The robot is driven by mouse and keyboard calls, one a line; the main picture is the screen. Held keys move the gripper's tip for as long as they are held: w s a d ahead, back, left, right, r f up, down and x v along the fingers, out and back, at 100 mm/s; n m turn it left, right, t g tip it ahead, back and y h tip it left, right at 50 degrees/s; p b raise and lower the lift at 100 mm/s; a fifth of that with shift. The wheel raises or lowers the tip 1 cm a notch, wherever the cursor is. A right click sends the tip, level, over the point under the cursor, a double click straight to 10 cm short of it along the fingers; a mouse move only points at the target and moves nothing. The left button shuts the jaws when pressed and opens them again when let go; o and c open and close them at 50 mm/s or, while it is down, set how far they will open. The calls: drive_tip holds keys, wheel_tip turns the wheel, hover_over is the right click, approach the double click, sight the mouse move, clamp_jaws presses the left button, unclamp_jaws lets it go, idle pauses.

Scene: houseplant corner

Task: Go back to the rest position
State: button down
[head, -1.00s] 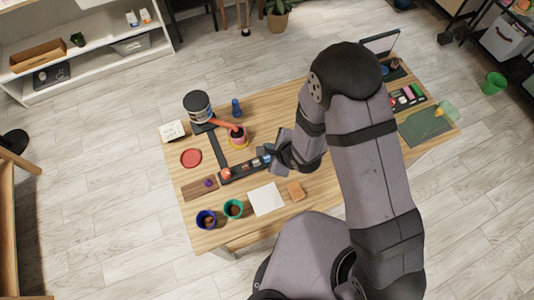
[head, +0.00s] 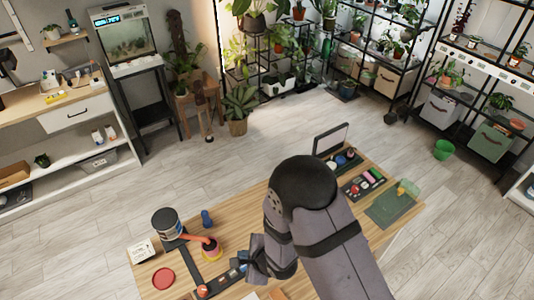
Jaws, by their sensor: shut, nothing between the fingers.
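My gripper (head: 258,268) is seen from above and behind at the lower middle of the head view, over the wooden table (head: 238,216). It is dark and small here, and my forearm and elbow hide part of it. Its jaws are shut and I see nothing held in them. It is close above the dark strip tray (head: 222,281) with small coloured items; I cannot tell whether it touches it.
On the table are a dark jar (head: 166,223), a blue peg-like piece (head: 206,218), a pot with a red-orange piece (head: 211,249), a red disc (head: 163,278), a note card (head: 141,250), a green mat (head: 391,206) and a dark upright panel (head: 331,139).

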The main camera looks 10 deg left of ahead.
drive_tip(key=w+d+r+n+h+b, duration=0.15)
drive_tip(key=d+r+n, duration=0.25)
drive_tip(key=d, duration=0.5)
drive_tip(key=w+d+r+n+h+b, duration=0.1)
drive_tip(key=w+d+r+n+h, duration=0.2)
drive_tip(key=d, duration=0.6)
drive_tip(key=s+d+r+n+g, duration=0.2)
drive_tip(key=s+d+r+n, duration=0.1)
drive_tip(key=s+d, duration=0.3)
drive_tip(key=s+d+r+n+g+h+b, duration=0.1)
drive_tip(key=s+d+r+n+g, duration=0.1)
drive_tip(key=s+d+r+n, duration=0.2)
drive_tip(key=shift+s+d+r+n, duration=0.2)
drive_tip(key=shift+s+d+n, duration=0.8)
drive_tip(key=shift+s+d, duration=0.2)
drive_tip(key=shift+w+h, duration=0.1)
drive_tip(key=shift+h, duration=0.15)
wheel_tip(320, 180, down, 26)
drive_tip(key=b, duration=2.6)
drive_tip(key=shift+r, duration=0.15)
